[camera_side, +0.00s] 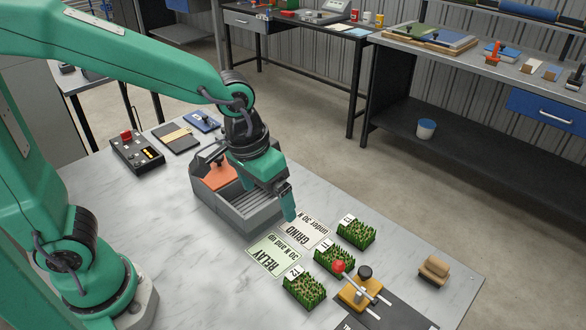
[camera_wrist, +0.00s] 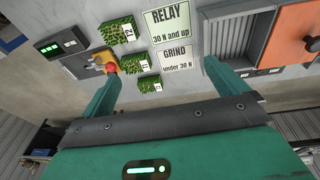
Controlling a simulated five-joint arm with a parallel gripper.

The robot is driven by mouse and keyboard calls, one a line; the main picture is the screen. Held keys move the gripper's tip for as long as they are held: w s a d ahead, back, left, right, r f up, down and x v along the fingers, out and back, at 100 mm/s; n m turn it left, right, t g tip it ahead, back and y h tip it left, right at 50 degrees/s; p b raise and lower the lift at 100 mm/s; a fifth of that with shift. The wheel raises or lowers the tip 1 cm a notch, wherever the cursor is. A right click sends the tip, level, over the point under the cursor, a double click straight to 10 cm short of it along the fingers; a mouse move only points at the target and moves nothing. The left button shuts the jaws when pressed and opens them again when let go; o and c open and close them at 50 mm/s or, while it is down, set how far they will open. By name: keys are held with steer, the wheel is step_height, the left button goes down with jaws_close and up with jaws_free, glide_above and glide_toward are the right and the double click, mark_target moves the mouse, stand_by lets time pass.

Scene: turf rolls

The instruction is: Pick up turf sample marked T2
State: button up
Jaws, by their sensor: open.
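The turf sample marked T2 (camera_side: 304,293) is a small green grassy block with a white label. It sits on the grey table at the front, beside the RELAY card, and is also at the upper left in the wrist view (camera_wrist: 117,29). A turf sample that seems marked T1 (camera_side: 335,261) and a third turf sample (camera_side: 357,234) lie in a row behind it. My gripper (camera_side: 289,207) is open and empty, raised above the table near the GRIND card and the grey bin. In the wrist view its fingers (camera_wrist: 163,72) are spread apart, with T2 up and left of them.
A yellow fixture with a red-knobbed lever (camera_side: 360,292) stands close right of T2. The RELAY card (camera_side: 273,255) and GRIND card (camera_side: 305,232) lie flat. A grey bin (camera_side: 238,215) with an orange panel stands left of them. A brown block (camera_side: 434,271) lies near the right edge.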

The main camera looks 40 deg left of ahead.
steer(key=g, duration=0.2)
glide_above(305, 282)
steer(key=shift+y, duration=0.4)
step_height(305, 282, down, 10)
steer(key=shift+w+a+r, duration=0.1)
steer(key=shift+r, duration=0.1)
steer(key=shift+f, duration=1.3)
steer(key=shift+f, duration=2.55)
steer(key=c, duration=1.1)
